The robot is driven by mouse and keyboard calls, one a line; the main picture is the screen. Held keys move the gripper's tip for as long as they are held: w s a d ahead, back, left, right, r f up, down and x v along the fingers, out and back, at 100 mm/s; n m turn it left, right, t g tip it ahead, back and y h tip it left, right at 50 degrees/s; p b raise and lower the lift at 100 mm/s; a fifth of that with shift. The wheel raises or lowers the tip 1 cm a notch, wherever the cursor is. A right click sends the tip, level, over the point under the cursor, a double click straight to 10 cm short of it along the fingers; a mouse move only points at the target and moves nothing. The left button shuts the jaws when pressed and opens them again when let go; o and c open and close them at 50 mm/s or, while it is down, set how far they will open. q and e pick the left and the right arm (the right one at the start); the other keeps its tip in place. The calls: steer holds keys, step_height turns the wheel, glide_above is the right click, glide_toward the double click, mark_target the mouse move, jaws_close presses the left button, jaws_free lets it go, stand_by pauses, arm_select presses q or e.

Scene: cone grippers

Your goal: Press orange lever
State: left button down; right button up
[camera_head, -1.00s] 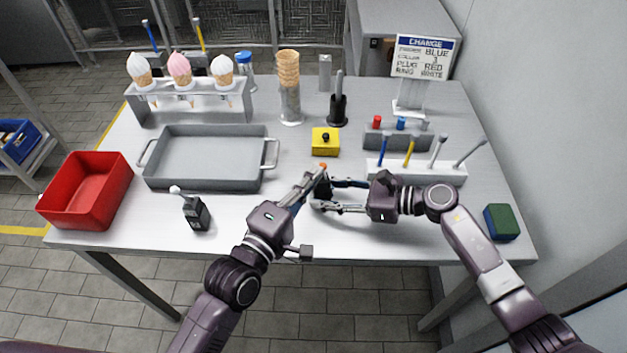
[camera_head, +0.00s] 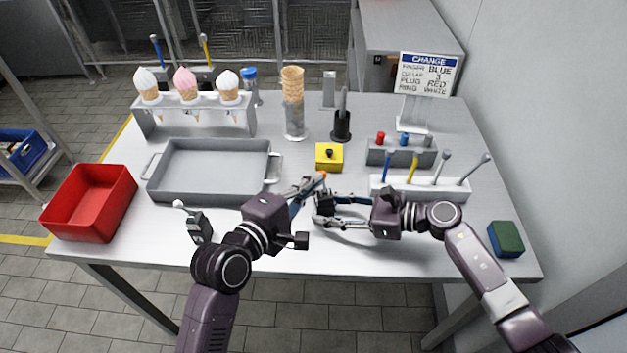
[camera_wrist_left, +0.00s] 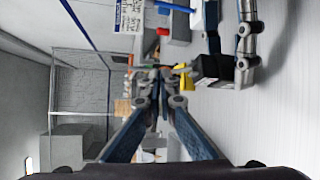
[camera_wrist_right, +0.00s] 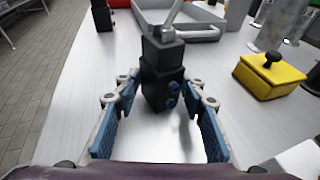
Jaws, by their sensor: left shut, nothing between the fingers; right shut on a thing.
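A black device (camera_head: 324,201) with an orange-tipped lever (camera_head: 323,175) is held above the table's front middle. My right gripper (camera_head: 317,209) is shut on the device's body. In the right wrist view the black body (camera_wrist_right: 163,75) sits upright between the blue-padded fingers, with a grey lever (camera_wrist_right: 176,12) rising from its top; the orange tip is out of that view. My left gripper (camera_head: 318,180) is shut and empty, its fingertips beside the orange tip. I cannot tell whether they touch.
A second black device (camera_head: 200,228) with a white-tipped lever stands at the front left, close to my left arm. A grey tray (camera_head: 213,194), a red bin (camera_head: 90,203), a yellow block (camera_head: 329,157) and a white rack (camera_head: 420,188) surround the grippers. A sign (camera_head: 424,75) stands behind.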

arm_select(q)
steer(key=v, duration=1.1)
steer(key=shift+s, duration=0.2)
steer(key=shift+r, duration=0.1)
arm_select(e)
steer(key=o, duration=0.9)
steer(key=shift+o, duration=0.2)
steer(key=shift+d, duration=0.1)
